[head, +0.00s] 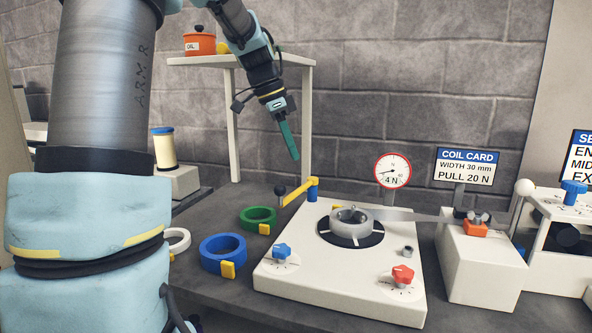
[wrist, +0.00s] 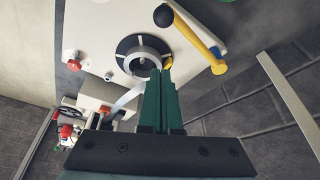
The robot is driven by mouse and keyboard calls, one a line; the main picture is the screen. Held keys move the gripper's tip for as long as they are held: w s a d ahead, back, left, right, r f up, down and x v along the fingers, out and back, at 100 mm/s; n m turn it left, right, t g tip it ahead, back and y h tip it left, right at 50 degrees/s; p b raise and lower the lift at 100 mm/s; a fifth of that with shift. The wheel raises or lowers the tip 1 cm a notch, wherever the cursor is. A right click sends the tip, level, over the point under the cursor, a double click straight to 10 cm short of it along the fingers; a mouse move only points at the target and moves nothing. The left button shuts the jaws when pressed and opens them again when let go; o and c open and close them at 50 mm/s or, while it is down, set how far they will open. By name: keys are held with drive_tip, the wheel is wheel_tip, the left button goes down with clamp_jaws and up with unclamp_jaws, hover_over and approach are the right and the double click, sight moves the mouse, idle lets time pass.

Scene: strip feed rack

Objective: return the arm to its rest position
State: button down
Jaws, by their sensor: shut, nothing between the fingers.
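My gripper (head: 289,140) has green fingers. In the head view it hangs in the air, pointing down, above the back edge of the white feed unit (head: 330,295) and left of the gauge. Its fingers are together with nothing between them. In the wrist view the shut fingers (wrist: 160,85) point toward the unit, their tips seeming to overlap the edge of the coil (wrist: 145,60). The head view shows the gripper clear of the coil (head: 350,218), which sits on a black disc.
A yellow lever with a black knob (head: 280,189) stands below my gripper. A white shelf (head: 240,61) bears a red oil pot (head: 200,43). A round gauge (head: 392,171), a coil card (head: 467,167), a blue ring (head: 222,252) and a green ring (head: 257,218) are nearby.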

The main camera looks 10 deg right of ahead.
drive_tip(key=shift+v, duration=1.5)
drive_tip(key=s+a+f+n+t+y+p, duration=0.1)
drive_tip(key=s+a+f+n+y+p, duration=0.2)
drive_tip(key=s+a+f+n, duration=1.3)
drive_tip(key=shift+s+a+f+n+t+y, duration=0.15)
drive_tip(key=shift+a+f+n+t+y, duration=0.2)
drive_tip(key=shift+a+f, duration=0.25)
